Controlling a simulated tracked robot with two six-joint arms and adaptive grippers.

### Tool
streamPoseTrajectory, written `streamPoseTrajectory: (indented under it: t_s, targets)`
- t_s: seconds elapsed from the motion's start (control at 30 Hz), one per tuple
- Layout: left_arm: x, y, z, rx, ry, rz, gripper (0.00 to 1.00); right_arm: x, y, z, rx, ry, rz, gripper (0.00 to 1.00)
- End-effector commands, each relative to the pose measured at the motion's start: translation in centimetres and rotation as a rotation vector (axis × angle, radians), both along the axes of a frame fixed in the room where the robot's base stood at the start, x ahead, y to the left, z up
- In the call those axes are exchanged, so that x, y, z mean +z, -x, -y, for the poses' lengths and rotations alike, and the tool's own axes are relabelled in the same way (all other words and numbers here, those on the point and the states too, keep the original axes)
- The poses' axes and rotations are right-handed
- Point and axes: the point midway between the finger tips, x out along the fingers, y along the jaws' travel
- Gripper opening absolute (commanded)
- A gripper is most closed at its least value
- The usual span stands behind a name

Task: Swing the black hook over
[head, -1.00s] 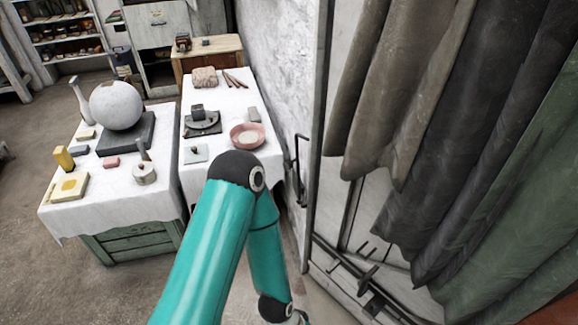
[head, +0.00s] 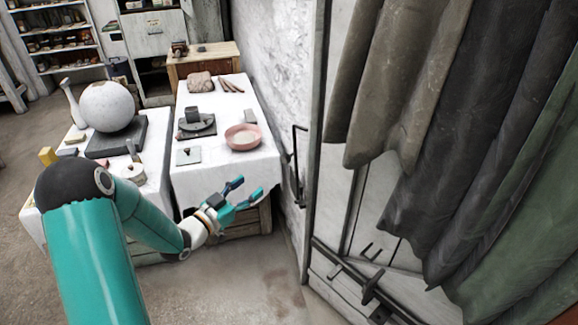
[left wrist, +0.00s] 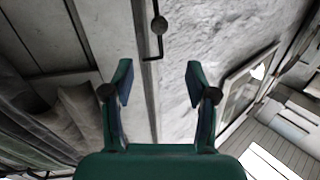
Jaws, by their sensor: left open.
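The black hook (head: 295,155) is a thin bent metal bar on the edge between the white plaster wall and the white boards at right of centre in the head view. In the left wrist view the hook (left wrist: 159,25) shows at top centre, with a round knob and a short bent end. My left gripper (head: 247,188) is open and empty, to the left of the hook and apart from it, its fingers pointing toward the wall. In the left wrist view its two fingertips (left wrist: 158,78) stand apart, with the bent end just beyond them. My right gripper is not in view.
Heavy brown, dark and green cloths (head: 420,130) hang at the right. Two white-covered tables stand at the left, with a plaster sphere (head: 107,106), a pink bowl (head: 242,137) and tools. Bare floor (head: 240,285) lies below my gripper.

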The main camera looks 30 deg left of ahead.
Motion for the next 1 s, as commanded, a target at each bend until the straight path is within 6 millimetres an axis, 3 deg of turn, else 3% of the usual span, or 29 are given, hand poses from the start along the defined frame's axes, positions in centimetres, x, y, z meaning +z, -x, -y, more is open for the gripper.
streamPoseTrajectory:
  t_s: [0.7, 1.0]
  targets:
    - [0.0, -13.7, 1.0, -0.003, 0.005, -0.004, 0.57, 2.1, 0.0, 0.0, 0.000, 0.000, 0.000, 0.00]
    - [-0.1, -15.9, 1.1, -0.001, 0.005, -0.006, 0.57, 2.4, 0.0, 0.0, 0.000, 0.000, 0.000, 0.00]
